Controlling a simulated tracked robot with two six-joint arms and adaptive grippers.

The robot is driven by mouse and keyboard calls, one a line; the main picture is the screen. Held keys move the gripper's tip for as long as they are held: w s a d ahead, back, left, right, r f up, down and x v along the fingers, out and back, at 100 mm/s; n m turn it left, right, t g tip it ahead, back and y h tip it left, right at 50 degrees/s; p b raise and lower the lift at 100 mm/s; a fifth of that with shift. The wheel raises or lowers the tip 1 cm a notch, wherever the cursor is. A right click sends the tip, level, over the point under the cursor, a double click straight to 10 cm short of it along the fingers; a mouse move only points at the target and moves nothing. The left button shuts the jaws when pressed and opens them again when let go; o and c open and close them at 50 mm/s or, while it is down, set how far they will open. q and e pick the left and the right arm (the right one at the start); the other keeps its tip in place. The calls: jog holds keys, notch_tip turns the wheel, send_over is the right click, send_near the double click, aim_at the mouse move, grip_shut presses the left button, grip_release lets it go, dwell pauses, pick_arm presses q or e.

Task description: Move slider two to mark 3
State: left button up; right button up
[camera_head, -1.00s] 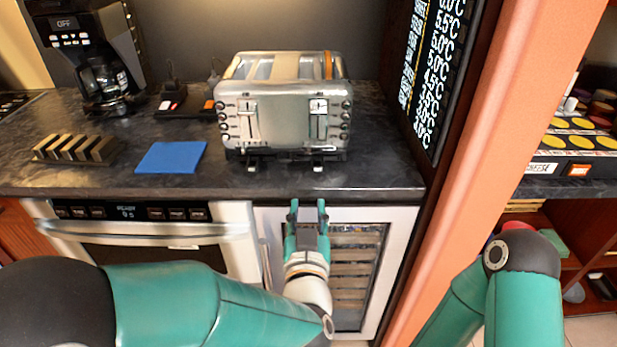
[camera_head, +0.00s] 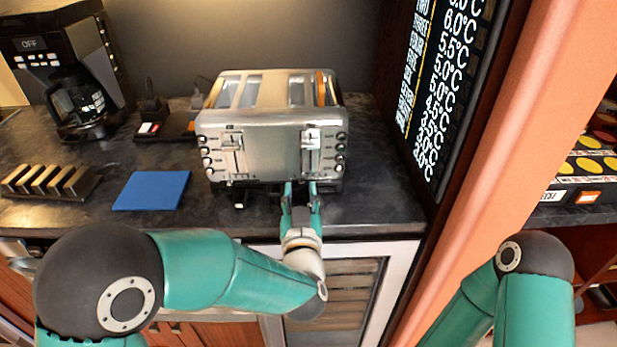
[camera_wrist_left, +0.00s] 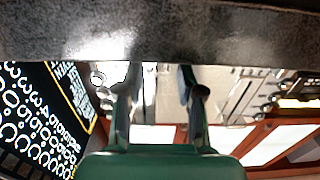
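A silver toaster (camera_head: 270,120) stands on the dark counter. Its front has two upright slider tracks, a left slider (camera_head: 232,140) and a right slider (camera_head: 311,138), with knobs beside each. Mark numbers are too small to read. My left gripper (camera_head: 300,185) is just in front of the toaster, below the right slider, with its fingers apart. The upside-down left wrist view shows the open fingers (camera_wrist_left: 160,78) with the toaster front between and beyond them, and the other slider (camera_wrist_left: 240,96) to the right. Contact cannot be told. My right arm shows at right; its gripper is out of view.
A blue mat (camera_head: 152,190), a slotted rack (camera_head: 48,181) and a coffee maker (camera_head: 75,85) are on the counter's left. A panel with white temperature figures (camera_head: 440,90) stands right of the toaster. A glass-fronted cooler (camera_head: 345,285) is below. The counter right of the toaster is clear.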

pick_arm(q)
jog(key=shift+w, duration=0.65)
jog(key=shift+s+d, duration=0.1)
grip_shut()
